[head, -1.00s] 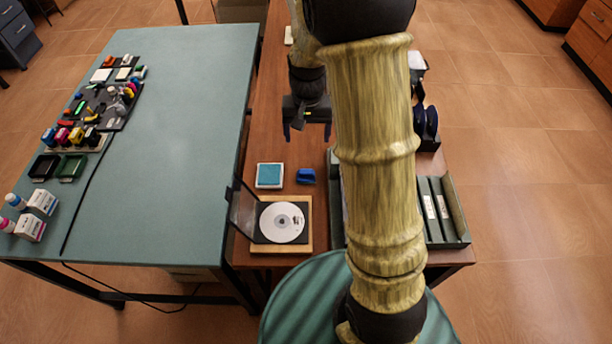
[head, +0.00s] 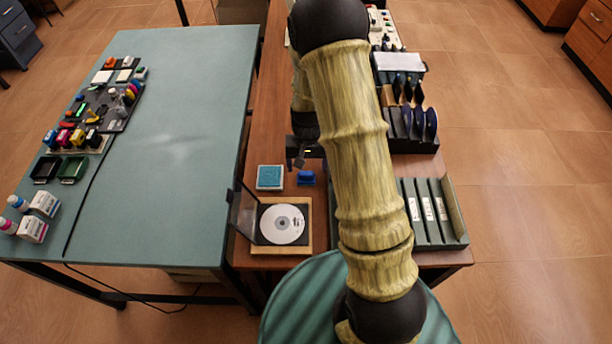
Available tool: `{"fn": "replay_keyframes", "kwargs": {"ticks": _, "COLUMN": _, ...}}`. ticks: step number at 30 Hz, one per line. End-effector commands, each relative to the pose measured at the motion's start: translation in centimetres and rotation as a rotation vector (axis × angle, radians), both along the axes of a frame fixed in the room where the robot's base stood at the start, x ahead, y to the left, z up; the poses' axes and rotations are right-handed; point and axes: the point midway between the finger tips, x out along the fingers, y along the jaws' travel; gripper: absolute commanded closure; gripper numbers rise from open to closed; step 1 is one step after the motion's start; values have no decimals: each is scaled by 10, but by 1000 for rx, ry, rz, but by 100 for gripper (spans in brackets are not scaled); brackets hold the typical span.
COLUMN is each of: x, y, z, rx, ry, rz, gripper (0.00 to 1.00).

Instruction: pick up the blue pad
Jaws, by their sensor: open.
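The blue pad (head: 270,177) is a flat teal-blue square with a pale rim. It lies on the brown wooden table, just behind the disc case. A small darker blue object (head: 307,179) sits to its right, a short gap away. My gripper (head: 299,162) is open and looks empty. It shows just behind the small blue object and to the right of the pad, apart from the pad. Its height above the table is hard to tell, and my arm hides part of its right side.
An open disc case (head: 283,226) stands in front of the pad, its clear lid raised at the left. A green-topped table (head: 170,150) adjoins on the left. Binders (head: 428,212) and a rack of dark discs (head: 412,125) stand to the right. My arm hides the middle.

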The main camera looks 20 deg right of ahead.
Motion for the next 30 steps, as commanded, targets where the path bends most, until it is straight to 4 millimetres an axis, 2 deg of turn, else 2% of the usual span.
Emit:
{"fn": "replay_keyframes", "kwargs": {"ticks": 13, "x": 1, "y": 0, "z": -6, "rx": 0, "ry": 1, "rz": 1, "gripper": 24}}
{"fn": "replay_keyframes", "kwargs": {"ticks": 24, "x": 7, "y": 1, "z": -47, "rx": 0, "ry": 3, "rz": 2, "gripper": 24}}
{"fn": "replay_keyframes", "kwargs": {"ticks": 30, "x": 8, "y": 1, "z": -54, "rx": 0, "ry": -1, "rz": 2, "gripper": 24}}
